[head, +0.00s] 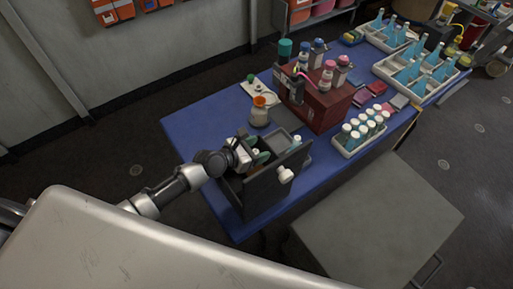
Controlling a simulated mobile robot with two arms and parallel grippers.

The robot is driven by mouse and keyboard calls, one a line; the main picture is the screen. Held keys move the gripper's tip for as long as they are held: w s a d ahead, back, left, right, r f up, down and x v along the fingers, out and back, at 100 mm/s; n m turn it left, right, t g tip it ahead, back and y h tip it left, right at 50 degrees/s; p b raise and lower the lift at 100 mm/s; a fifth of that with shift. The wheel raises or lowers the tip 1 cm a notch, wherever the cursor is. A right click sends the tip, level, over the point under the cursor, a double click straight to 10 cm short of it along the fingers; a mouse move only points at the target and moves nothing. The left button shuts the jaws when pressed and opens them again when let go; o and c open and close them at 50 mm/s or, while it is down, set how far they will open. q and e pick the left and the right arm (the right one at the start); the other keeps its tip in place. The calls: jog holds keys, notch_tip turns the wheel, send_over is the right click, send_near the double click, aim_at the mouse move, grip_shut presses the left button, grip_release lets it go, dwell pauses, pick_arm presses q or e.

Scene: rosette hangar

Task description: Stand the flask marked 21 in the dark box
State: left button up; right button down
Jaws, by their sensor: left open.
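The dark box (262,192) stands open-topped at the near end of the blue table, with a white knob on its front. My left gripper (250,153) is open at the box's left rim, just over its opening. A green item and white-capped pieces show inside the box, partly hidden by its walls and my gripper. A flask with an orange cap (259,113) stands upright on the table behind the box. No number 21 is legible on any vessel, so I cannot tell which flask is the marked one. My right gripper is not in view.
A dark red box (326,112) carrying several capped bottles stands behind the dark box. A white rack of white-capped vials (347,150) is to its right. White trays of blue bottles (440,88) fill the far end. A grey bench (375,222) stands at right.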

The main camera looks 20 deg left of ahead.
pick_arm(q)
jog(key=shift+r, duration=0.3)
jog(key=shift+a+r+p, duration=0.1)
jog(key=shift+r+p, duration=0.55)
jog(key=shift+p, duration=0.1)
jog(key=v, duration=1.1)
jog(key=shift+s+a, duration=0.3)
jog(key=shift+s, duration=0.05)
jog(key=shift+f, duration=0.2)
